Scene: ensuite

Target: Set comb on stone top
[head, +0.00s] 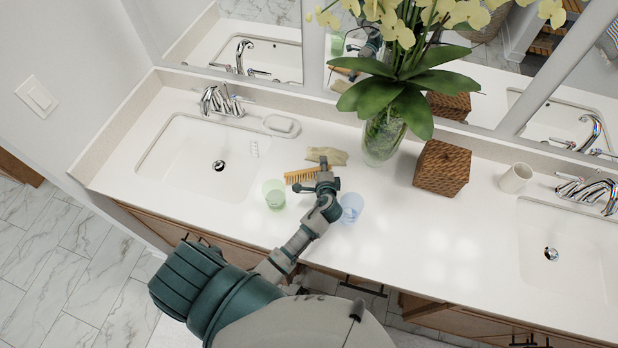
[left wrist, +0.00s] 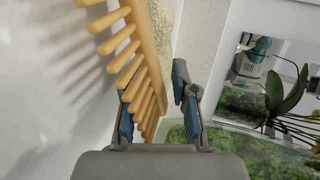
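The comb (head: 302,175) is tan and wooden-looking, and shows low over or on the white stone top (head: 430,235), left of my left gripper (head: 321,184). I cannot tell from the head view whether it touches the top. In the left wrist view the comb (left wrist: 158,62) runs down toward the gap of the gripper (left wrist: 157,105), its teeth pointing left. The two fingers stand apart, with the comb's far end seen between them, nearer the left finger. No firm grip on it shows. My right gripper is not in view.
A green cup (head: 274,193) and a blue cup (head: 351,207) stand either side of my wrist. Behind are a tan crumpled item (head: 327,156), a flower vase (head: 382,140) and a woven box (head: 443,168). A sink (head: 195,160) lies left; the counter right of the blue cup is clear.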

